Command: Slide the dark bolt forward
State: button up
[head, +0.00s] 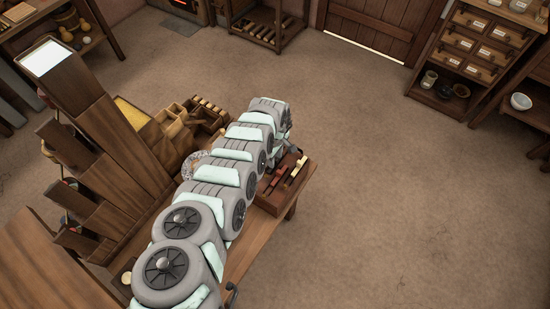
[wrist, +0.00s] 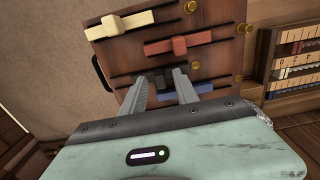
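In the wrist view the dark bolt (wrist: 158,82) lies across the brown wooden bolt box, between the red bolt (wrist: 178,44) and the blue bolt (wrist: 188,92). A cream bolt (wrist: 120,23) is at the far side. My gripper (wrist: 161,77) has its two grey fingers apart, one on either side of the dark bolt's raised middle. I see no clear grip on it; contact is hard to judge. In the head view the bolt box (head: 268,206) stands on the bench under my arm, which hides the dark bolt there.
In the head view, wooden trays (head: 172,112) and a tall wooden hopper (head: 110,130) crowd the bench left of my arm. The floor at right is clear.

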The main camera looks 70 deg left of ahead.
jog(key=shift+c, duration=0.4)
grip_shut()
dwell(1.0)
